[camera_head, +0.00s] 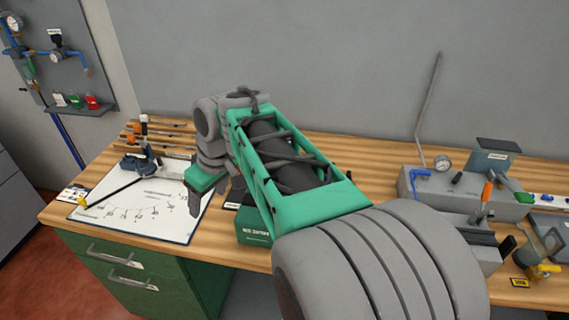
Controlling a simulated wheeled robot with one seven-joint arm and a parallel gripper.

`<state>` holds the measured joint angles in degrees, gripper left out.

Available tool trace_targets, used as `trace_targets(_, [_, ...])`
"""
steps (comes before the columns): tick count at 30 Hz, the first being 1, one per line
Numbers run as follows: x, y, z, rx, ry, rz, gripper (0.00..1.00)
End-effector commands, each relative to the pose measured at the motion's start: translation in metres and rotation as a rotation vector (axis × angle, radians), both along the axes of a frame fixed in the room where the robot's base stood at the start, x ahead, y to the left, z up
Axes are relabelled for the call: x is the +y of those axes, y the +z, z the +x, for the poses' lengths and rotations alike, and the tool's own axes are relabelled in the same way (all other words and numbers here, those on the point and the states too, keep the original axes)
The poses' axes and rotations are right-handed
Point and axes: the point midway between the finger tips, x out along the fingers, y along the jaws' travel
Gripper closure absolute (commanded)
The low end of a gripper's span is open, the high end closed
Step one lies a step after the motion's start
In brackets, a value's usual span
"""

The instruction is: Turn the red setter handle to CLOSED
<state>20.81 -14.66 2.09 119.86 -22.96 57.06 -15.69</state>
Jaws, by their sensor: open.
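My gripper (209,197) is open and empty over the right side of a white sheet on the bench, with its fingers pointing down. A dark green box (254,235) with small white lettering stands on the bench just right of my gripper. My arm covers most of this box, and the lettering is too small to read surely. I cannot make out a red setter handle; it may be hidden behind my arm. An orange-red upright handle (487,191) shows on the grey fixture at the right, far from my gripper.
The wooden bench (345,165) has a white sheet (105,208) and orange-handled tools (144,127) at left. A grey block (412,187) with a gauge and a tall rod stands at right. A wall panel (50,30) has pipes. Bare bench shows behind my arm.

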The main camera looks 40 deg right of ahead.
Motion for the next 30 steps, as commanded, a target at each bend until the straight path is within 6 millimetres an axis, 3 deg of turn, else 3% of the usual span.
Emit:
trace_targets(1, [-0.032,0.009,0.017,0.008,0.044,0.011,0.27])
trace_targets(3, [-0.074,0.015,0.032,0.002,0.140,0.021,0.22])
trace_targets(5, [-0.116,0.016,0.038,-0.008,0.221,0.027,0.22])
trace_targets(9, [-0.208,0.009,0.026,-0.043,0.391,0.027,0.22])
trace_targets(12, [-0.253,0.001,0.008,-0.066,0.477,0.020,0.22])
trace_targets(15, [-0.274,-0.005,-0.004,-0.081,0.526,0.014,0.22])
trace_targets(17, [-0.277,-0.010,-0.006,-0.083,0.536,0.013,0.22])
trace_targets(30, [-0.257,-0.074,0.012,-0.083,0.536,0.013,0.22])
